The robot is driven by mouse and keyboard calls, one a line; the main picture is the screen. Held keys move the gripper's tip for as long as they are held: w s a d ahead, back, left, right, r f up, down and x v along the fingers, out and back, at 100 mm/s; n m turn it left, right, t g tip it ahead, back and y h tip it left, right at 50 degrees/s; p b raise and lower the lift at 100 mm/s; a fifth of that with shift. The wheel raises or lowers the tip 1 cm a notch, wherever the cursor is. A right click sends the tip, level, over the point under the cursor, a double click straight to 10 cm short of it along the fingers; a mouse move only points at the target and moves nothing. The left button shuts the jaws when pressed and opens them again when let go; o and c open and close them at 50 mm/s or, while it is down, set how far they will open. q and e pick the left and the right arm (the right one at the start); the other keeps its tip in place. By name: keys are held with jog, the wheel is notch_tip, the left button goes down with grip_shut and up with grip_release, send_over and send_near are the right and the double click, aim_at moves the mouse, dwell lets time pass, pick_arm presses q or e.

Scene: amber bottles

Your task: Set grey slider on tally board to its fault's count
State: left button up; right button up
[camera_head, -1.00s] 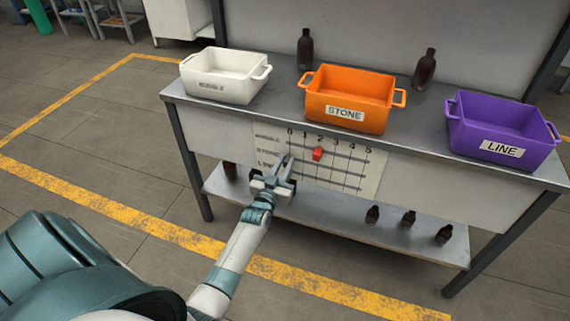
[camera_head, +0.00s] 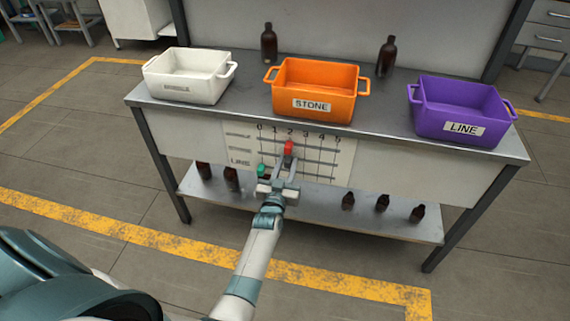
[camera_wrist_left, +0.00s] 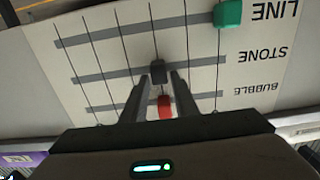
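The tally board (camera_head: 330,165) is on the front of the bench, with columns 0 to 5. It appears upside down in the left wrist view. The grey slider (camera_wrist_left: 158,71) is on the STONE row, at about column 2, between the fingertips of my left gripper (camera_wrist_left: 160,78). The fingers look closed around it. In the head view my left gripper (camera_head: 285,170) is at the board and hides the grey slider. The red slider (camera_head: 288,148) is on the BUBBLE row at about column 2. The green slider (camera_wrist_left: 228,13) is on the LINE row at 0. My right gripper is not visible.
A white bin (camera_head: 187,78), an orange STONE bin (camera_head: 315,86) and a purple LINE bin (camera_head: 462,107) stand on the bench. Two amber bottles (camera_head: 269,44) (camera_head: 387,58) stand behind them. Several bottles are on the lower shelf (camera_head: 310,209), at left and right.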

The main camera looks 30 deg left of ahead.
pick_arm(q)
jog(key=shift+o, duration=0.7)
jog(key=shift+s, duration=0.15)
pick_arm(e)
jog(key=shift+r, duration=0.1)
